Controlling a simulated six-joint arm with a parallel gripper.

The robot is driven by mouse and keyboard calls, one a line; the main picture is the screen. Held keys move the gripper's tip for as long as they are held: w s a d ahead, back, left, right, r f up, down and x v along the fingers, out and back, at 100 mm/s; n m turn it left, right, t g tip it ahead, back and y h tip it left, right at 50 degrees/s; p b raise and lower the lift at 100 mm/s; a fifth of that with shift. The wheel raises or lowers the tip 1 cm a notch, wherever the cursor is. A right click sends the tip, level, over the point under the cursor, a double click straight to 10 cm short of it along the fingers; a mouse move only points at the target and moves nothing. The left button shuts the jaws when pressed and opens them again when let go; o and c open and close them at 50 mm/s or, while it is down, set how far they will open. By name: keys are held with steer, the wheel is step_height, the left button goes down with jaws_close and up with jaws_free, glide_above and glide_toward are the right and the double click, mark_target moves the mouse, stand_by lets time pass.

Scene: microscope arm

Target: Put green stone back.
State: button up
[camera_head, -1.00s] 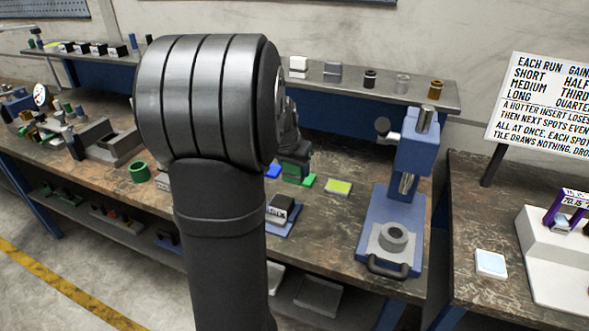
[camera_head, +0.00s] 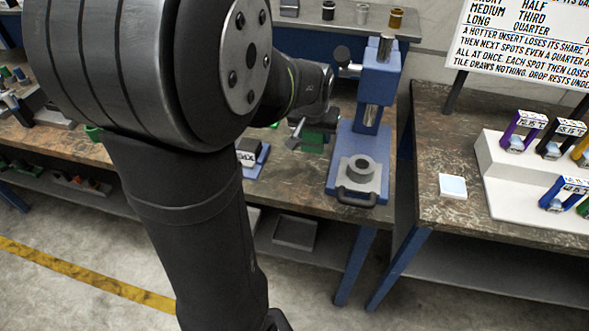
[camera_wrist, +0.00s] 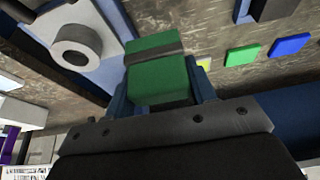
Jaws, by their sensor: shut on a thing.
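The green stone (camera_wrist: 157,68) is a green block with a dark grey band across it. My gripper (camera_wrist: 160,88) is shut on it, with a blue finger on each side in the wrist view. In the head view the green stone (camera_head: 315,141) hangs below my gripper (camera_head: 306,128), just left of the blue press. My arm hides much of the bench to the left.
The blue press (camera_head: 375,100) stands close on the right, with a grey ring block (camera_head: 360,168) on its base. A separate bench on the right holds a white tile (camera_head: 453,186) and a stepped white stand (camera_head: 510,190).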

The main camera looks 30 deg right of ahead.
steer(key=s+d, duration=0.1)
steer(key=s, duration=0.5)
steer(key=w+a+f, duration=0.1)
steer(key=w+f, duration=0.1)
steer(key=w, duration=0.1)
steer(key=w+a+f, duration=0.1)
steer(key=w+f, duration=0.2)
steer(key=w, duration=0.1)
steer(key=w+a+f, duration=0.1)
steer(key=w+f, duration=0.1)
steer(key=w, duration=0.1)
steer(key=shift+w+a+f, duration=0.1)
steer(key=shift+w+f, duration=0.3)
steer(key=shift+f, duration=1.9)
steer(key=shift+f, duration=0.1)
steer(key=o, duration=0.9)
steer(key=shift+o, duration=0.2)
